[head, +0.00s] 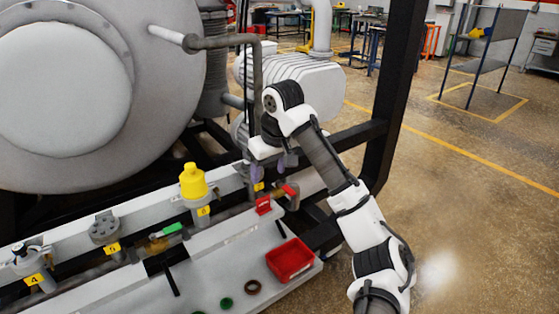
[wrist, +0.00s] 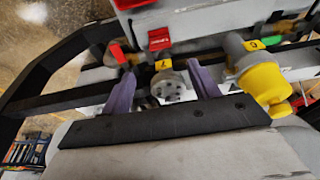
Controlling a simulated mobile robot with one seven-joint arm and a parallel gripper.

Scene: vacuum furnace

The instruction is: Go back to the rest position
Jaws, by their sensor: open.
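My gripper (head: 272,171) hangs over the far right end of the grey pipe line in the head view. In the wrist view its two purple fingers (wrist: 161,88) stand well apart, open. A round grey bolted flange (wrist: 168,86) with a yellow tag shows between the fingertips, free of them as far as I can see. My arm reaches in from the lower right of the head view, its forearm raised. No object is held.
A yellow-capped fitting (head: 193,182) stands left of my gripper; the yellow cap also shows in the wrist view (wrist: 265,82). A red lever (head: 264,206), green handle (head: 172,229) and red bin (head: 289,261) are nearby. A black frame post (head: 397,90) rises behind my arm.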

